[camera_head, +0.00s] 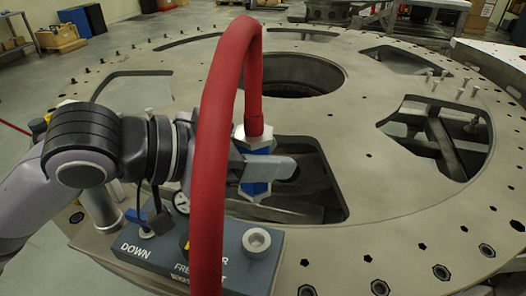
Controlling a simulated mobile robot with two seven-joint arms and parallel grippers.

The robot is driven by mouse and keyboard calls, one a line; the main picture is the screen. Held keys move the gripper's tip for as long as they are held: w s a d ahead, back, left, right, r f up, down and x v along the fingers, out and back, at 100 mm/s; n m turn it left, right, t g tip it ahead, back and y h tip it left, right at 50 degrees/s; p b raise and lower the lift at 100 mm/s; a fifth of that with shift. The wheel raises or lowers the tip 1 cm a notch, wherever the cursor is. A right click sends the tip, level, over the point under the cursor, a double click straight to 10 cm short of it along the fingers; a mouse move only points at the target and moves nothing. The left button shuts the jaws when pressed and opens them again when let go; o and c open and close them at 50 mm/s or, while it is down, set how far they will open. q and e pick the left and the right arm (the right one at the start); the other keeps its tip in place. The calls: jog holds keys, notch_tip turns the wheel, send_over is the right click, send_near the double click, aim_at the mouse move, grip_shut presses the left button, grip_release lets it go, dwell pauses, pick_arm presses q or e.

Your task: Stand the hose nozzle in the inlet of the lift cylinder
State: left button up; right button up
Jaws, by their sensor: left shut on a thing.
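The hose nozzle (257,188), blue with silver hex collars, hangs upright from the end of the red hose (213,150). My left gripper (268,168) is shut on the nozzle's middle, one finger across its front. The grey block of the lift cylinder (225,275), with white lettering such as "DOWN", stands at the bottom. The round silver inlet (257,240) is on its top, open upward. The nozzle's lower end is above the inlet in the picture and apart from it; the depth between them is hard to judge. My right gripper is out of view.
The large turret plate (375,200) fills most of the view, with cutouts and bolt holes. The red hose arches in front of my left arm and crosses the block. A gauge and small fittings (181,202) sit at the block's back left. Several pins stand at right.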

aim_at(264, 190)
pick_arm(q)
notch_tip(264, 190, down, 6)
jog(key=b, duration=0.6)
jog(key=shift+f+b, duration=0.1)
jog(key=shift+b, duration=0.25)
notch_tip(264, 190, down, 2)
jog(key=shift+f+b, duration=0.1)
jog(key=shift+b, duration=0.45)
jog(key=shift+f, duration=0.2)
jog(key=shift+f, duration=0.4)
jog(key=shift+f+b, duration=0.4)
jog(key=shift+f, duration=0.1)
jog(key=shift+f, duration=0.4)
dwell(0.5)
jog(key=shift+f+b, duration=0.45)
jog(key=shift+f, duration=0.15)
dwell(0.4)
